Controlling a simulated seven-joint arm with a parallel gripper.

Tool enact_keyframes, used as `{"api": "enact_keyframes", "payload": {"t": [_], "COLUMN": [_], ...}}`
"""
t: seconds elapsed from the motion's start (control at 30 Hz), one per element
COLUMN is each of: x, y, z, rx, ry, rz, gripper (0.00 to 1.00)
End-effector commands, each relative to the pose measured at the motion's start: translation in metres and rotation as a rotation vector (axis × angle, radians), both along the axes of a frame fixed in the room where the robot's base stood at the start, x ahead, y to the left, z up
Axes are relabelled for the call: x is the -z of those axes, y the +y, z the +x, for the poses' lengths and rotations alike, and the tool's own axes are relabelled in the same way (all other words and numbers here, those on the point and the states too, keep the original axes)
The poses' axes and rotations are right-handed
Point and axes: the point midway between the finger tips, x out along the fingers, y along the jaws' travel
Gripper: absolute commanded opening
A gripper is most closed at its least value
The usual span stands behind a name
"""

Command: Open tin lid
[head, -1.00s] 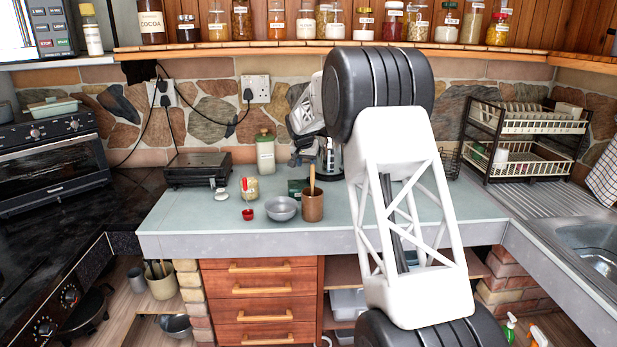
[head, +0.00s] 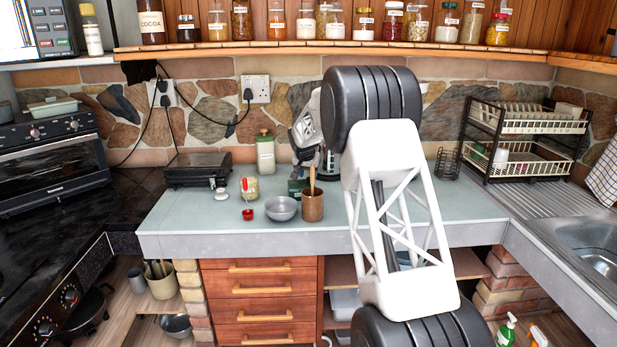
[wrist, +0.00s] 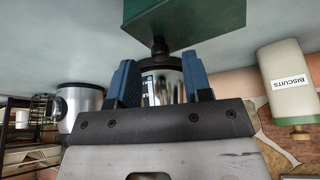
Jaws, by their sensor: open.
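The dark green tin (head: 297,186) stands on the counter behind the brown wooden cup, which partly hides it in the head view. In the wrist view, which looks upside down, the tin (wrist: 185,18) fills the top. A dark round knob (wrist: 159,46) sticks out from its lid side. My gripper (wrist: 160,72) has its two blue fingers apart, one on each side of the knob's line, with the knob just beyond the fingertips. No contact shows. The lid appears seated on the tin.
A biscuits jar (wrist: 286,85) and a metal vessel (wrist: 80,106) flank the gripper in the wrist view. The counter's front left is clear.

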Motion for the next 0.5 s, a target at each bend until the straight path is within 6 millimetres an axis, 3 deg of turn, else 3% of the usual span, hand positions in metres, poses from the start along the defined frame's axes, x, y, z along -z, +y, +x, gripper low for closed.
{"api": "enact_keyframes", "payload": {"t": [0.2,0.5], "x": [0.013,0.017], "y": [-0.002,-0.002], "z": [0.006,0.007], "rx": [0.000,0.000], "ry": [-0.001,-0.001], "rz": [0.000,0.001], "gripper": [0.45,0.45]}}
